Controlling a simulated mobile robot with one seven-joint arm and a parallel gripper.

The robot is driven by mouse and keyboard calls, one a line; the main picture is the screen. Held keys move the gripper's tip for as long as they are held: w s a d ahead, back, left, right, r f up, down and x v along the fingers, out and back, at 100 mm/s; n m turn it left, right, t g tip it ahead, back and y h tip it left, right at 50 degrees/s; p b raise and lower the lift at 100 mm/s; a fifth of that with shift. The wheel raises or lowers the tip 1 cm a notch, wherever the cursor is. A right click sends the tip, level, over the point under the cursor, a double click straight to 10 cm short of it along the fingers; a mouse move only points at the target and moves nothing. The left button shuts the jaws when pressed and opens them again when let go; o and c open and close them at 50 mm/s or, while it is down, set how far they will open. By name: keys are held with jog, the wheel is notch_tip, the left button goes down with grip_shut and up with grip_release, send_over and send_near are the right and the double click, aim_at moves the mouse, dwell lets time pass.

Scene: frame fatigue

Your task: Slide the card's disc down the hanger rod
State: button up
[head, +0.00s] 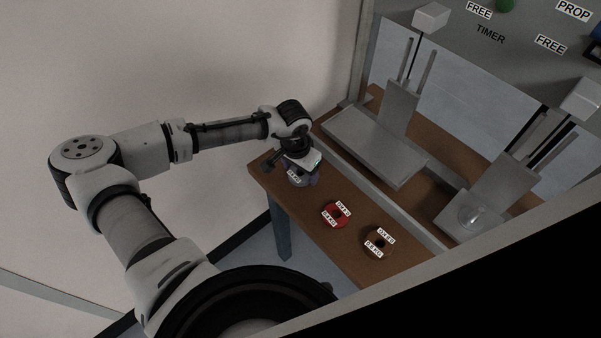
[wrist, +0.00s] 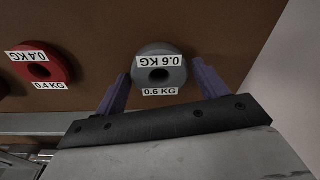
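A grey disc with a centre hole (wrist: 150,49), labelled 0.6 KG, lies on the brown table below my gripper (wrist: 160,70). In the wrist view the two purple fingers stand apart on either side of it, with nothing held between them; contact is not clear. In the head view my gripper (head: 299,177) is over the table's near left end and partly covers the grey disc. A red disc (head: 327,213), labelled 0.4 KG, and a brown disc (head: 371,238), whose label seems to read 0.8 KG, lie farther right. I cannot make out the card or clearly identify the hanger rod.
Behind the discs a grey rail edges the table (head: 268,184). Beyond it stand two grey fixtures with plates and upright rods, a left one (head: 375,147) and a right one (head: 500,185). A clear dome (head: 471,216) sits on the right one. A panel above reads FREE, TIMER, PROP.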

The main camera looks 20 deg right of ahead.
jog(key=c, duration=1.1)
jog(key=shift+c, duration=0.2)
notch_tip(320, 180, up, 20)
jog(key=b, duration=0.3)
jog(key=o, duration=0.8)
jog(key=shift+c, duration=1.3)
